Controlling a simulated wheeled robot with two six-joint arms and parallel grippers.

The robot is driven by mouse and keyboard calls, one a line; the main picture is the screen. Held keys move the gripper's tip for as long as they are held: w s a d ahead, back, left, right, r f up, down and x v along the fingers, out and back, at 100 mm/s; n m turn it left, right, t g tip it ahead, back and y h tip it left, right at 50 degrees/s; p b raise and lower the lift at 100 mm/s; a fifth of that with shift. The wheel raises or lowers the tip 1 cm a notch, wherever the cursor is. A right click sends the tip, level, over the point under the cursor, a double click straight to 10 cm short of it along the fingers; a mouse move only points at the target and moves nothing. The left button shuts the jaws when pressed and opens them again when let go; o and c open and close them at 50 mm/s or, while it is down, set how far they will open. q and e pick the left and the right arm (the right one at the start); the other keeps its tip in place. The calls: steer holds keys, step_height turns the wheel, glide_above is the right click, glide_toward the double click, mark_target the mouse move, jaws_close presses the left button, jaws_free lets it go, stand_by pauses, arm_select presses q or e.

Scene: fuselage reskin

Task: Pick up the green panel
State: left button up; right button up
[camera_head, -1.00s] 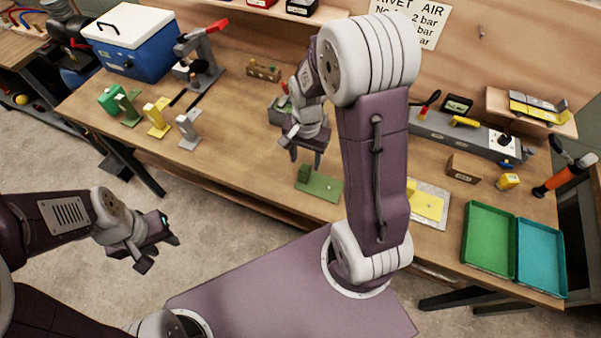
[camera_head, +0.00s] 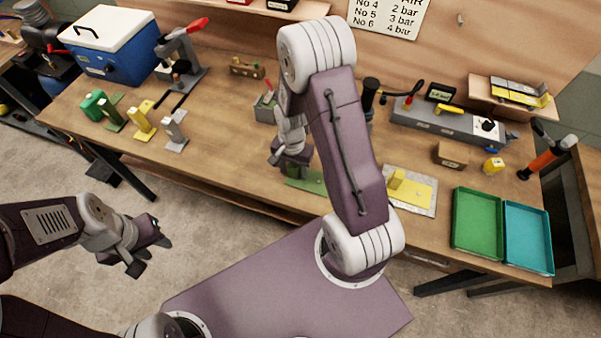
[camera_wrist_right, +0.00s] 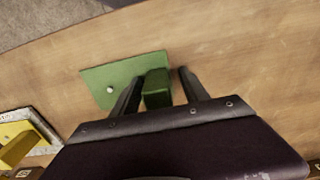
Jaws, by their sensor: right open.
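The green panel (camera_head: 311,182) lies flat on the wooden bench near its front edge, partly hidden by my right gripper (camera_head: 288,161). In the right wrist view, the panel (camera_wrist_right: 101,87) is a flat green plate with a small metal stud and an upright green block (camera_wrist_right: 157,90). My right gripper (camera_wrist_right: 160,79) is open, with one dark finger on each side of the block; gaps show, clearest on the right. My left gripper (camera_head: 153,256) is open and empty over the floor, left of the bench and away from the panel.
A yellow panel on a grey plate (camera_head: 425,193) lies right of the green one. Green (camera_head: 477,222) and teal (camera_head: 528,238) trays sit at the right. Upright green, yellow and grey pieces (camera_head: 141,124) stand at the left. A grey box (camera_head: 445,123) stands behind.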

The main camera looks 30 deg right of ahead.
steer(key=shift+s, duration=0.1)
jaws_close()
step_height(320, 180, up, 4)
steer(key=shift+r, duration=0.2)
steer(key=s+d+r+b, duration=0.1)
steer(key=s+d+r, duration=0.5)
steer(key=d, duration=0.4)
steer(key=shift+s+r, duration=0.15)
steer(key=shift+r, duration=0.2)
